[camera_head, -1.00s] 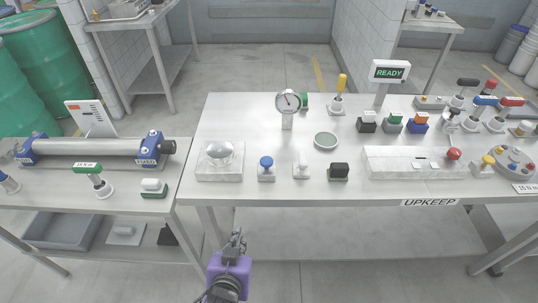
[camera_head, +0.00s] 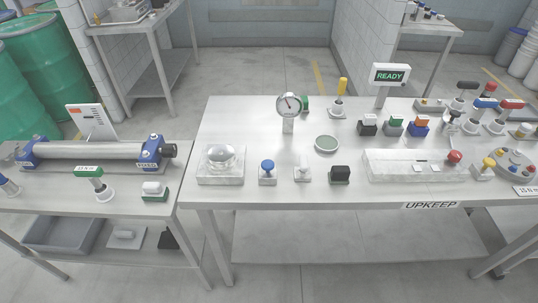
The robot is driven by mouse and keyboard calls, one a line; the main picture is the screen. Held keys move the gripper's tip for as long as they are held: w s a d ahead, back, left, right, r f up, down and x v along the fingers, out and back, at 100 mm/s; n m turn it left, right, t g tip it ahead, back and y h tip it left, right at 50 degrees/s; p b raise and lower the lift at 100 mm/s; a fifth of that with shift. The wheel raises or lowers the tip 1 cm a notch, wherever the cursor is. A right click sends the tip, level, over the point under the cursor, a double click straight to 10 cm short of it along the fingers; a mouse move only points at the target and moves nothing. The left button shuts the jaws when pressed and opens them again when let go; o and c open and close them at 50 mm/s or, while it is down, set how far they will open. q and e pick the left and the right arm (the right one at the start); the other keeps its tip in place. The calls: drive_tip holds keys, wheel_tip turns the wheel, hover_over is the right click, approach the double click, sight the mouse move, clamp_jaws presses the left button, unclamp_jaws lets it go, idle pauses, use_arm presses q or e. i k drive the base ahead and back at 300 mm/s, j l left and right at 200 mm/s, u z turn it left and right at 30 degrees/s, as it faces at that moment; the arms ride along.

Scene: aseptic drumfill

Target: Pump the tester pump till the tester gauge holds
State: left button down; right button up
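A round white gauge with a needle (camera_head: 288,105) stands upright on a short post at the middle of the long table. No part is labelled as the tester pump, so I cannot tell which it is. In front of the gauge are a clear dome on a square block (camera_head: 221,160), a blue-topped plunger (camera_head: 267,170), a white-topped one (camera_head: 302,171) and a black block (camera_head: 340,174). A yellow-handled upright part (camera_head: 341,92) stands behind the gauge to its right. The gauge reading is too small to tell. Neither gripper is in view.
A READY sign (camera_head: 389,75) stands at the back. A long block with a red knob (camera_head: 415,166) and several coloured handles crowd the right. A left table (camera_head: 60,191) holds a steel cylinder (camera_head: 88,151) and a green-handled tool (camera_head: 94,178). The long table's front strip (camera_head: 300,195) is clear.

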sight(267, 165)
drive_tip(key=i+j, duration=0.1)
drive_tip(key=j, duration=0.35)
drive_tip(key=i+j, duration=0.1)
drive_tip(key=j, duration=0.35)
drive_tip(key=i+j, duration=0.1)
drive_tip(key=j, duration=0.35)
drive_tip(key=i+j, duration=0.15)
drive_tip(key=j, duration=0.25)
drive_tip(key=z, duration=1.7)
